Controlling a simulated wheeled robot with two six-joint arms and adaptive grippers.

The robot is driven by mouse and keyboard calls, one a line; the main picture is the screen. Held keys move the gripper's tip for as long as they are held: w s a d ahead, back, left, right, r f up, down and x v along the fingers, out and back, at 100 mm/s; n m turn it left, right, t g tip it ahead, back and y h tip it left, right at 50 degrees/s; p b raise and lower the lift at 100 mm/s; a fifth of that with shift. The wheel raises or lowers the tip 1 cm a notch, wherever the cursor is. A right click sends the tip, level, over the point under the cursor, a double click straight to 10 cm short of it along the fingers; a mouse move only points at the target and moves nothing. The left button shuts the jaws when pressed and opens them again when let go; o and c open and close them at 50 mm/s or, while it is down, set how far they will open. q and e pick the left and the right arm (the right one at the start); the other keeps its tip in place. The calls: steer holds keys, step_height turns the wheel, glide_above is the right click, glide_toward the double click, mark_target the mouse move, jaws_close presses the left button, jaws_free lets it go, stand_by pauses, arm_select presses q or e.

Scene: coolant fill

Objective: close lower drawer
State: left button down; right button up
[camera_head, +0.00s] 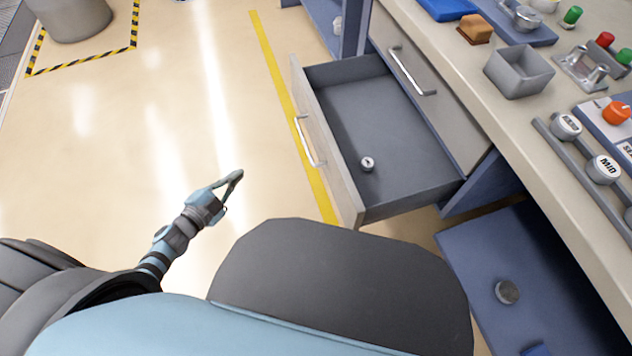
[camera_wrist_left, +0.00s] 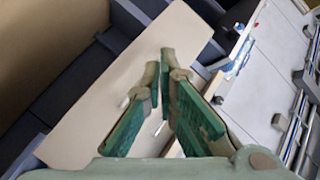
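The lower drawer (camera_head: 345,190) is pulled well out from the bench. It has a beige front, a bar handle (camera_head: 308,142) and a dark grey inside. A small pale round object (camera_head: 367,163) lies in it. My left gripper (camera_head: 240,174) is over the floor, in front of the drawer front and apart from it. Its fingertips meet in a point and it looks shut and empty. In the left wrist view, the green-padded fingers (camera_wrist_left: 168,55) come together before a beige panel (camera_wrist_left: 110,95), probably the drawer front. My right gripper is not in view.
Above the open drawer, another drawer (camera_head: 425,85) is closed. The bench top carries a grey box (camera_head: 518,72), knobs and a blue tray (camera_head: 447,8). A blue shelf (camera_head: 470,250) with a round metal object (camera_head: 507,291) is low right. The floor left of the drawer is clear.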

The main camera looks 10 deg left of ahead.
arm_select(q)
steer(key=w+d+r+m+h+b, duration=0.2)
steer(key=d+r+m+h+b, duration=0.1)
steer(key=d+m+h+b, duration=0.25)
steer(key=m+g+h+b, duration=0.1)
steer(key=m+g+h, duration=0.45)
steer(key=m, duration=0.55)
glide_toward(334, 159)
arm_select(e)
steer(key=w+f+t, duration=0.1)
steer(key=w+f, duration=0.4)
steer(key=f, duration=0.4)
arm_select(q)
steer(key=b+x, duration=0.2)
steer(key=x, duration=0.3)
steer(key=shift+w+d, duration=0.1)
steer(key=shift+d, duration=0.25)
steer(key=shift+w+d+b, duration=0.3)
steer(key=shift+w+d, duration=0.1)
steer(key=shift+d, duration=0.15)
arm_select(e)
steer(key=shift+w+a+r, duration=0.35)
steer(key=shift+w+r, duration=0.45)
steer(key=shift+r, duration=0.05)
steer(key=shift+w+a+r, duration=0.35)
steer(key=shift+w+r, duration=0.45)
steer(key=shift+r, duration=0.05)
